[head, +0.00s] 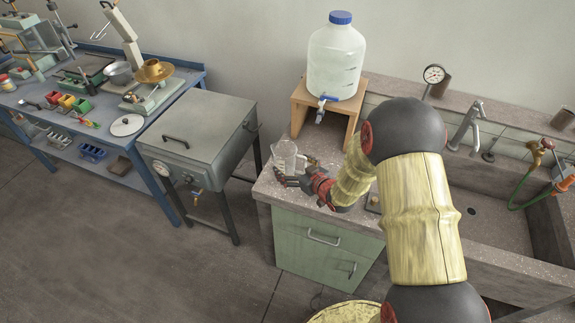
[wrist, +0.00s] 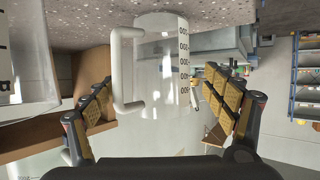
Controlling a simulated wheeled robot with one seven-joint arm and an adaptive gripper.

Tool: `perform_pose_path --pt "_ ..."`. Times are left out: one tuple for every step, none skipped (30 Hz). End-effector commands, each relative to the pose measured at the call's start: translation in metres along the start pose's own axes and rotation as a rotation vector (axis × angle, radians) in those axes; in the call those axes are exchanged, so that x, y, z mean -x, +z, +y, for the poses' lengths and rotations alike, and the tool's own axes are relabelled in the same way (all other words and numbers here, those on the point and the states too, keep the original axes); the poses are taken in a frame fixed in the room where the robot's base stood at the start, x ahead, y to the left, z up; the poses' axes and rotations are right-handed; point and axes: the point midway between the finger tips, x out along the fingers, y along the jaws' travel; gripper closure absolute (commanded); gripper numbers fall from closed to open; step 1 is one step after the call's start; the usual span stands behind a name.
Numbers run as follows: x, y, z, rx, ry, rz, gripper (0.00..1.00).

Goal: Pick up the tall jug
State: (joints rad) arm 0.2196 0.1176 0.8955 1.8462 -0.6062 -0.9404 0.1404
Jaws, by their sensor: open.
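The tall jug (head: 285,152) is clear, with a handle, and stands near the front left corner of the stone counter. In the wrist view the jug (wrist: 162,75) fills the middle, its handle on the left and black graduation marks on the right. My gripper (head: 289,181) is at the jug in the head view, partly covering its lower part. In the wrist view my gripper (wrist: 160,104) is open, with one finger on each side of the jug. Whether either finger touches it I cannot tell.
A large water bottle (head: 336,60) stands on a wooden stand (head: 345,112) behind the jug. Another clear container with dark marks (wrist: 25,65) is close by at the left of the wrist view. A sink (head: 490,205) lies right; a metal cabinet (head: 200,140) stands left.

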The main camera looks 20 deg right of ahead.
Motion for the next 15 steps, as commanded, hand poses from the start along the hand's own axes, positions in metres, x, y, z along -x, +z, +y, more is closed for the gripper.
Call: perform_pose_path --pt "-0.011 0.003 -0.002 0.001 -0.003 -0.001 0.16" --pt "-0.016 0.003 -0.002 0.002 -0.003 -0.001 0.16" --pt "-0.022 0.003 -0.002 0.001 -0.003 -0.001 0.16" --pt "-0.026 0.003 -0.001 0.001 -0.002 -0.001 0.16" --pt "-0.030 0.003 -0.001 0.000 -0.002 -0.001 0.16" --pt "-0.034 0.003 -0.001 0.000 -0.002 -0.001 0.16" --pt "-0.036 0.002 -0.001 0.000 -0.002 -0.002 0.16" --pt "-0.038 0.002 -0.001 0.000 -0.002 -0.002 0.16" --pt "-0.040 0.002 -0.001 0.000 -0.002 -0.002 0.16" --pt "-0.041 0.002 -0.001 0.000 -0.001 -0.002 0.16" --pt "-0.042 0.002 -0.001 0.000 -0.001 -0.002 0.16" --pt "-0.042 0.001 -0.001 0.000 -0.001 -0.002 0.16" --pt "-0.042 0.001 -0.001 0.000 -0.001 -0.002 0.16" --pt "-0.042 0.001 -0.001 0.000 -0.001 -0.002 0.16" --pt "-0.042 0.001 -0.001 0.000 -0.001 -0.002 0.16"
